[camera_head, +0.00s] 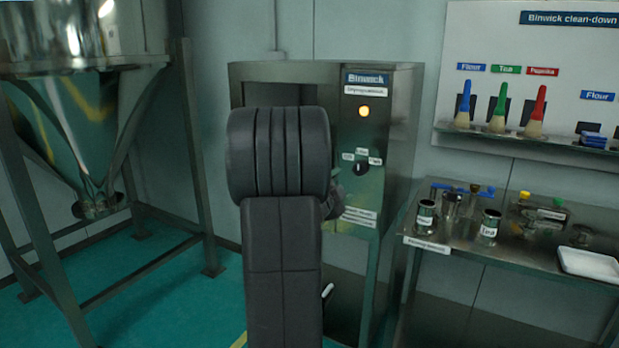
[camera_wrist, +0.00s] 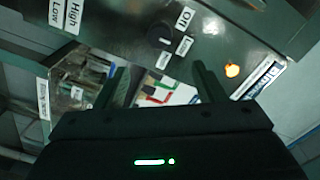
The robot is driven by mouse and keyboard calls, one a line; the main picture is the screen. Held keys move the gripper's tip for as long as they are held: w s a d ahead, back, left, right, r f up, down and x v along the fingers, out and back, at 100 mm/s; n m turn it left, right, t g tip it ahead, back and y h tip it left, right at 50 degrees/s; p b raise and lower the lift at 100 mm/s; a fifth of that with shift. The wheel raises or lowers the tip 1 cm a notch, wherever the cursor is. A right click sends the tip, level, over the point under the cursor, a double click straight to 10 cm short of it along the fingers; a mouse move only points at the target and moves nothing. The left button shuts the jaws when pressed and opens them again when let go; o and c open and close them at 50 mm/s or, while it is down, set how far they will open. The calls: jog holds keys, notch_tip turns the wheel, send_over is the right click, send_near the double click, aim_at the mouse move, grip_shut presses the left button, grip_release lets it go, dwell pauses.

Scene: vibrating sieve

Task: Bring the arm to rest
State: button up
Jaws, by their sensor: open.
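My arm stands upright in the middle of the head view, in front of the steel Binwick machine (camera_head: 400,125). It hides much of the machine's front. In the wrist view my gripper (camera_wrist: 155,85) is open, its two dark fingers apart with nothing between them. Past the fingers, the machine's panel shows a dark knob (camera_wrist: 160,37) with labels around it and a lit amber lamp (camera_wrist: 232,71). The same knob (camera_head: 361,169) and lamp (camera_head: 364,111) show in the head view. The gripper's fingers are hidden there behind the arm.
A steel hopper (camera_head: 75,120) on a frame stands at the left. At the right, a steel bench (camera_head: 455,255) holds labelled jars (camera_head: 490,223) and a white tray (camera_head: 590,264). Above it, a wall board (camera_head: 490,30) carries blue, green and red brushes (camera_head: 537,105). Green floor shows at the lower left.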

aim_at(358, 170)
jog(key=p+x, duration=0.1)
jog(key=x, duration=1.2)
jog(key=shift+p, duration=0.3)
jog(key=shift+s, duration=0.15)
